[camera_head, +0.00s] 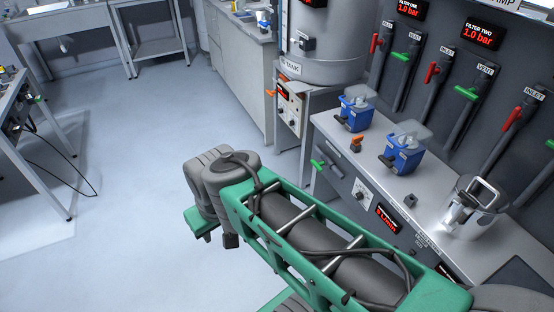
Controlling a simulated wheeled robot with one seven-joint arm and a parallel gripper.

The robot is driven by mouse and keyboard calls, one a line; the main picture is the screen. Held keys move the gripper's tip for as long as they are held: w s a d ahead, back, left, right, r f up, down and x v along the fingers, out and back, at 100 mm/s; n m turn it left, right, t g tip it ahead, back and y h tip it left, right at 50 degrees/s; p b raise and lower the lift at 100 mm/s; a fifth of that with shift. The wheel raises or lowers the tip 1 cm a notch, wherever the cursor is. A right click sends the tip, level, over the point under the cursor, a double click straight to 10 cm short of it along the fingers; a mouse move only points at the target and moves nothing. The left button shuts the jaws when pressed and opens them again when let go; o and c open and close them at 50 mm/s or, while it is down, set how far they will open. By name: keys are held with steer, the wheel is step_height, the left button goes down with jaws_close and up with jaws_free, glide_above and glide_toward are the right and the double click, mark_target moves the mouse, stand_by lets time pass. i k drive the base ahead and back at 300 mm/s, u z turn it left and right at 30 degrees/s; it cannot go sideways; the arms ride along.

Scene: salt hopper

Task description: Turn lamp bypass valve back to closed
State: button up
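No valve in view carries a readable lamp bypass label. A sign ending in "AMP" (508,4) is cut off at the top right. Under it, a red-handled valve (512,118) marked INLET sits on a dark sloping pipe. A green handle (549,143) beside it is cut by the right edge. To the left, filter two has a red inlet handle (431,72) and a green vent handle (472,92). Filter one has a red inlet handle (376,43) and a green vent handle (405,57). My green and grey arm crosses the lower middle; my gripper does not show.
The steel bench (400,185) holds two blue containers (357,111) (405,151), a small orange-handled valve (356,143) and a metal jug (473,207). A green lever (318,163) juts from its front. A steel tank (330,45) stands behind.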

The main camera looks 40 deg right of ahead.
mark_target(317, 165)
steer(key=u, duration=0.55)
steer(key=i, duration=2)
steer(key=z, duration=1.25)
steer(key=i, duration=0.7)
steer(key=z, duration=0.6)
